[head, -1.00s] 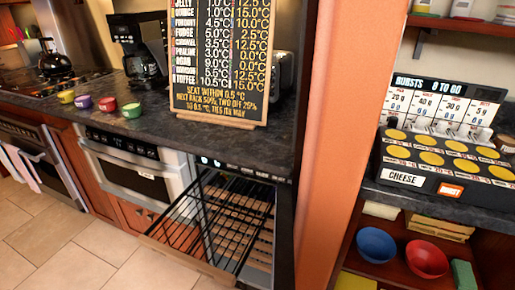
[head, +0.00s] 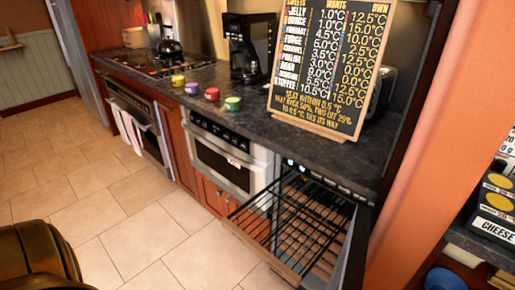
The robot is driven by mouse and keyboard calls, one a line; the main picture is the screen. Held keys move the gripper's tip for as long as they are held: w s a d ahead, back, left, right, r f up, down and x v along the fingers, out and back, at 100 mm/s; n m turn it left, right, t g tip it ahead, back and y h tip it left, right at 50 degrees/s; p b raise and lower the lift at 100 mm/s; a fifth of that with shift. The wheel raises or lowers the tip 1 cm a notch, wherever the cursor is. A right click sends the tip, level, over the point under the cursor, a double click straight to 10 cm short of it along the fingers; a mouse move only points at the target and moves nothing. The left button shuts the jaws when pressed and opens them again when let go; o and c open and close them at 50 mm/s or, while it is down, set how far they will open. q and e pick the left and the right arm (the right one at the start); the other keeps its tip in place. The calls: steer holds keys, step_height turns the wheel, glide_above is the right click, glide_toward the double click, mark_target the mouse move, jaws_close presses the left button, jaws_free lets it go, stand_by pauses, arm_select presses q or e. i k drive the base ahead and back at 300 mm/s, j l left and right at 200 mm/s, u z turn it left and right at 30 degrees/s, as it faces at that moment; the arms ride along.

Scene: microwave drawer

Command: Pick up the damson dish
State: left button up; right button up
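A small purple dish (head: 192,88), which fits the name damson, sits on the dark stone counter (head: 290,140). It stands in a loose row with a yellow dish (head: 178,80) on its left, and a red dish (head: 212,94) and a green dish (head: 233,103) on its right. The dishes stand apart, near the counter's front edge above the microwave drawer unit. Neither of my grippers is in view.
A wire-rack drawer (head: 300,228) sticks out below the counter at right. A stove with a kettle (head: 170,48) is at left. The tiled floor (head: 130,215) is open.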

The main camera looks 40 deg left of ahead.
mark_target(191, 88)
steer(key=u, duration=1.15)
